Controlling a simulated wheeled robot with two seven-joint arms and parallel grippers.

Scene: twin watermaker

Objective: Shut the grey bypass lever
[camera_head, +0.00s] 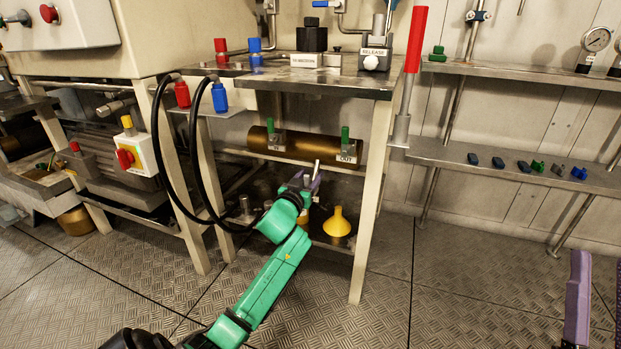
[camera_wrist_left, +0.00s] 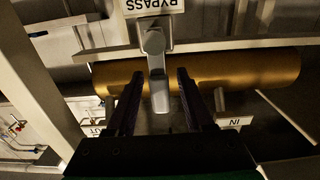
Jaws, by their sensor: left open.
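The grey bypass lever (camera_wrist_left: 158,85) hangs down in front of a brass cylinder (camera_wrist_left: 252,72) in the left wrist view, under an upside-down BYPASS label (camera_wrist_left: 155,6). My left gripper (camera_wrist_left: 155,76) is open, with one dark finger on each side of the lever; I cannot tell whether either touches it. In the head view, my left gripper (camera_head: 305,181) is under the bench by the brass cylinder (camera_head: 305,147), and the lever's pale tip (camera_head: 317,166) shows there. My right gripper (camera_head: 598,262) is at the right edge, partly cut off, its purple fingers apart.
Green-handled valves (camera_head: 345,137) labelled IN and OUT stand on the cylinder. A yellow funnel (camera_head: 337,222) is on the lower shelf. Black hoses (camera_head: 172,190) loop left of my arm. A bench leg (camera_head: 366,220) and a red-handled lever (camera_head: 415,45) stand to the right.

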